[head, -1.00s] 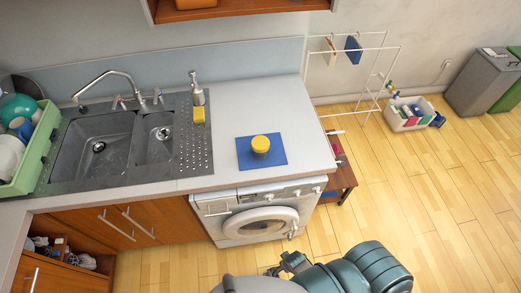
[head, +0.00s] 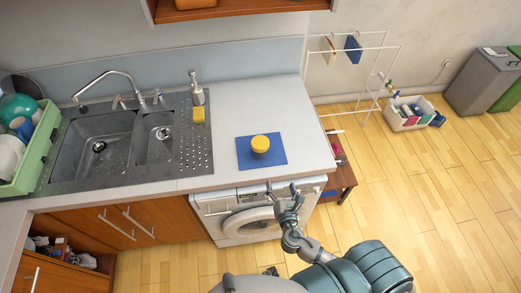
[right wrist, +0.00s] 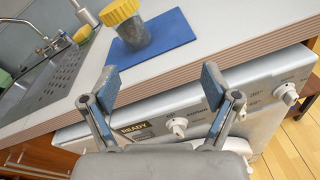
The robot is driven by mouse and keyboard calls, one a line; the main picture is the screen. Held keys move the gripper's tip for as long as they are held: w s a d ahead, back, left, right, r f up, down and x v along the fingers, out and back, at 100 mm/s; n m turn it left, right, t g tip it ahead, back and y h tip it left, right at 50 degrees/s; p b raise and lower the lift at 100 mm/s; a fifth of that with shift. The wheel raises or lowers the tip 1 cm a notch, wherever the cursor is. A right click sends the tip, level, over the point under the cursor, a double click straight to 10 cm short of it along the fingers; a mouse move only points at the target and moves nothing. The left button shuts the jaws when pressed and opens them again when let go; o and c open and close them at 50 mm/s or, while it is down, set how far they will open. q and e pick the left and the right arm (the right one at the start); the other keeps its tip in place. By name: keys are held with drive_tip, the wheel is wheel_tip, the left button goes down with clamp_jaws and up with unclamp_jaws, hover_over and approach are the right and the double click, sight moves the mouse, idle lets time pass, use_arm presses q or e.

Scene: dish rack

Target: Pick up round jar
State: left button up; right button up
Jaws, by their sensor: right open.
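The round jar (head: 261,145) has a yellow lid and stands upright on a blue mat (head: 247,160) on the counter. In the right wrist view the jar (right wrist: 134,32) shows its yellow lid and a greyish body, ahead of the open fingers and beyond the counter edge. My right gripper (head: 284,190) is open and empty, in front of the counter's front edge by the washing machine, apart from the jar. Its two blue-padded fingers (right wrist: 160,86) show in the right wrist view. My left gripper is not in view.
The washing machine (head: 252,222) stands under the counter (head: 218,172). The sink (head: 95,150), a soap dispenser (head: 196,88) and a yellow sponge (head: 199,116) are left of the mat. A green dish rack (head: 38,150) stands at far left. The counter around the mat is clear.

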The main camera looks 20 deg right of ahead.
sight(262, 153)
drive_tip(key=w+n, duration=0.2)
drive_tip(key=w, duration=0.2)
drive_tip(key=w+n+t+y+p, duration=0.1)
drive_tip(key=w+n, duration=0.1)
drive_tip(key=w, duration=0.2)
drive_tip(key=w+r+n+y, duration=0.1)
drive_tip(key=w+n, duration=0.1)
drive_tip(key=w, duration=0.2)
drive_tip(key=shift+w+a+t+p, duration=0.15)
drive_tip(key=shift+a+t+p, duration=0.2)
drive_tip(key=shift+a+t, duration=0.05)
drive_tip(key=shift+w+d+f+p, duration=0.1)
drive_tip(key=shift+w+p, duration=0.1)
drive_tip(key=shift+w, duration=1.35)
drive_tip(key=shift+w+d+p, duration=0.1)
drive_tip(key=shift+w+p, duration=0.05)
drive_tip(key=shift+w, duration=1.35)
drive_tip(key=shift+s, duration=0.1)
drive_tip(key=c, duration=1.4)
drive_tip(key=shift+c, duration=0.4)
drive_tip(key=shift+r, duration=0.25)
